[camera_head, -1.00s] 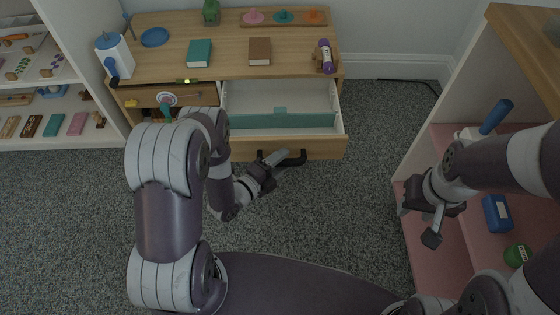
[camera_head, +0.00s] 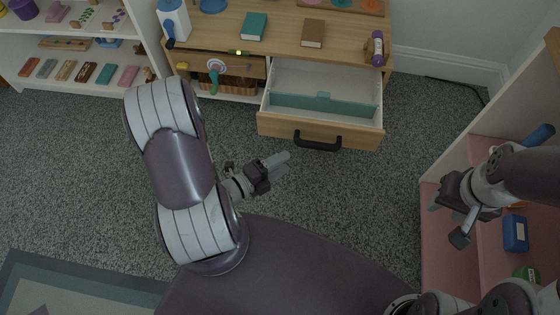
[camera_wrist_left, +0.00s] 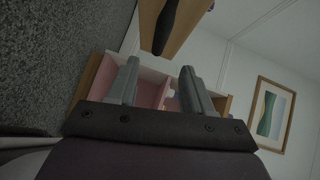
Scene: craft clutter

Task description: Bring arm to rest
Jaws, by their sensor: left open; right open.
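My left gripper (camera_head: 276,164) is in the head view, in front of and below the open drawer (camera_head: 322,104). It is empty and clear of the black drawer handle (camera_head: 318,143). In the left wrist view its two fingers (camera_wrist_left: 157,88) stand apart with nothing between them. The dark handle also shows above them there (camera_wrist_left: 168,22). My right gripper (camera_head: 451,212) is at the right of the head view, in front of the pink-lined shelf unit (camera_head: 447,258). Its fingers are apart and no held object shows.
The wooden desk (camera_head: 357,62) holds a teal book (camera_head: 254,27), a brown book (camera_head: 313,33) and a purple-wrapped item (camera_head: 377,47). A white shelf (camera_head: 140,75) with craft items stands at the left. Grey carpet is free between the drawer and my base.

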